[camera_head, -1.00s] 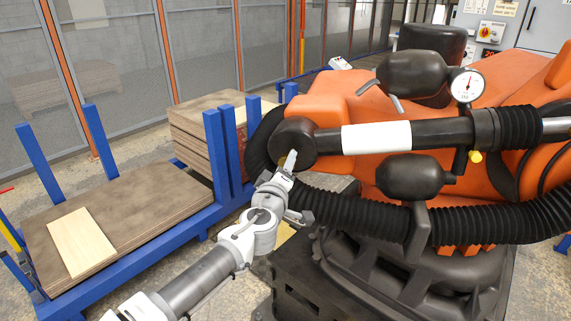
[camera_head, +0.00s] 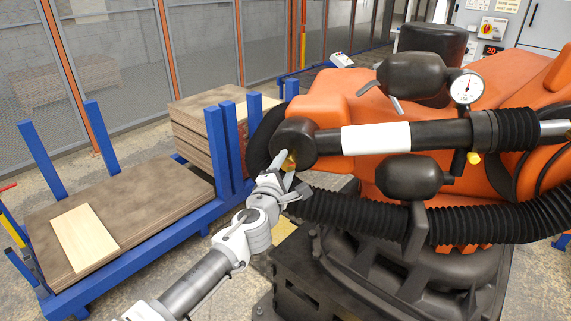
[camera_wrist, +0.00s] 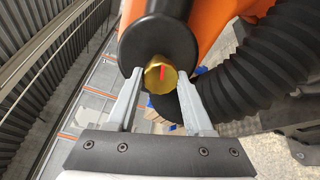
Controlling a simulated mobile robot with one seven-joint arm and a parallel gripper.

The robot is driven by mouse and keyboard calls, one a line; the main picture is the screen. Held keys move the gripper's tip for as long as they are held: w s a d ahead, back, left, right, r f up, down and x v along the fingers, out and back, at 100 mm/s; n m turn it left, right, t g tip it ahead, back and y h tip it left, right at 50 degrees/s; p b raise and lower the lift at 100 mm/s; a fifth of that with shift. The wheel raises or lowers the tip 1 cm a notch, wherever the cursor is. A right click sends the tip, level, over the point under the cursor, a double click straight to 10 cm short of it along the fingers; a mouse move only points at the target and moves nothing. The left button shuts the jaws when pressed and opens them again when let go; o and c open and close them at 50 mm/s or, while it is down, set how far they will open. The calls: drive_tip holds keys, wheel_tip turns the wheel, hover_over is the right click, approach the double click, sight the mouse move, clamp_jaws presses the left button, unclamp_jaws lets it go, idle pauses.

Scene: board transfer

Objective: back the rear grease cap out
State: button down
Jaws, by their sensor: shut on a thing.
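The rear grease cap (camera_wrist: 157,72) is a round brass-coloured cap with a red mark. It sits at the end of a thick black cylinder (camera_wrist: 155,38) on the orange robot. My gripper (camera_wrist: 160,82) has one finger on each side of the cap and is shut on it. In the head view my gripper (camera_head: 287,162) reaches up to the black cylinder end (camera_head: 294,143) from below left. A small yellowish patch of the cap (camera_head: 291,158) shows there; the rest is hidden by my gripper and the cylinder.
A black corrugated hose (camera_head: 360,212) runs just below and right of my gripper. Blue stand posts (camera_head: 213,150) and stacked boards (camera_head: 130,205) are to the left. A pressure gauge (camera_head: 466,87) stands above the cylinder at right.

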drive_tip(key=n+p, duration=0.1)
drive_tip(key=n, duration=0.2)
drive_tip(key=shift+r+n, duration=0.1)
drive_tip(key=shift+n, duration=0.2)
drive_tip(key=n+p, duration=0.1)
drive_tip(key=n, duration=0.2)
drive_tip(key=shift+n+h, duration=0.3)
drive_tip(key=n+p, duration=0.2)
drive_tip(key=n, duration=0.3)
drive_tip(key=shift+n+p, duration=0.4)
drive_tip(key=shift+f+n, duration=0.2)
drive_tip(key=shift+n, duration=0.1)
drive_tip(key=shift+c, duration=1.4)
unclamp_jaws()
drive_tip(key=shift+s, duration=0.2)
